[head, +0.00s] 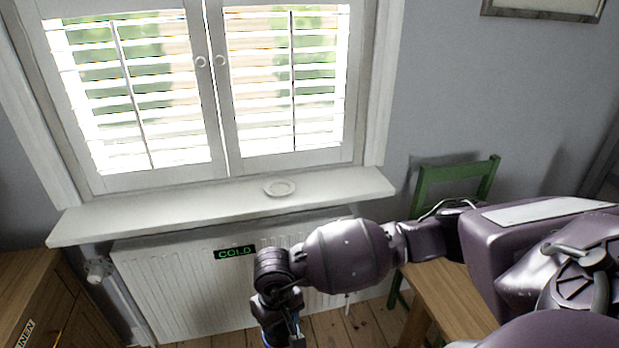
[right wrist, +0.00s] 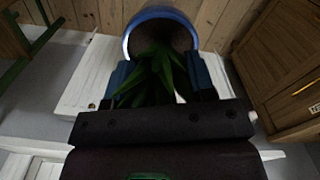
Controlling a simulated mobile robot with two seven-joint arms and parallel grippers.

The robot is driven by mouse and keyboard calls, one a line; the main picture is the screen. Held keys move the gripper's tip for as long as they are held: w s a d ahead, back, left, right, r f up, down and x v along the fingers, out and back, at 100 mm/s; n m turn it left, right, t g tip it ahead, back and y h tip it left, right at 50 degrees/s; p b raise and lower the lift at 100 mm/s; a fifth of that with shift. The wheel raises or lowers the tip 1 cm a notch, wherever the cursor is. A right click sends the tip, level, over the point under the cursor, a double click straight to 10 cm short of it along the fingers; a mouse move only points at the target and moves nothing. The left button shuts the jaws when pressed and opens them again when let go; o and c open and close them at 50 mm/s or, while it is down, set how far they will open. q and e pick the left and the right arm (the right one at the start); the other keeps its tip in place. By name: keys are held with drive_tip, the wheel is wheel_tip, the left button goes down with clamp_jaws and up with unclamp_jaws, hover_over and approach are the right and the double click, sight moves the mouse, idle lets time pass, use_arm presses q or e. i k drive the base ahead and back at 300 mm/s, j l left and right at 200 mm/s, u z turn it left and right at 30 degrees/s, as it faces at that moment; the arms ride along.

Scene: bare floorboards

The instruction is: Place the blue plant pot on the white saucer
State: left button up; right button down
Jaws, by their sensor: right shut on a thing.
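The white saucer (head: 280,188) lies empty on the windowsill (head: 130,219), right of the sill's middle, in the head view. My right gripper (head: 284,335) is at the bottom edge of the head view, in front of the radiator and lower in the picture than the sill. In the right wrist view my right gripper (right wrist: 160,72) is shut on the blue plant pot (right wrist: 134,28), with its blue rim beyond the fingers and green leaves between them. The exact contact is hidden by the leaves. My left gripper is not in view.
A white radiator (head: 185,290) with a "COLD" sign (head: 235,252) is below the sill. Closed shutters (head: 215,120) stand behind it. A wooden cabinet (head: 40,295) is at left; a green chair (head: 450,175) and wooden table (head: 450,295) are at right. The sill around the saucer is clear.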

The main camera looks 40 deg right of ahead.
sight(280, 188)
drive_tip(key=i+l+z, duration=0.15)
drive_tip(key=i, duration=0.3)
drive_tip(key=i+l+z, duration=0.15)
drive_tip(key=i, duration=0.3)
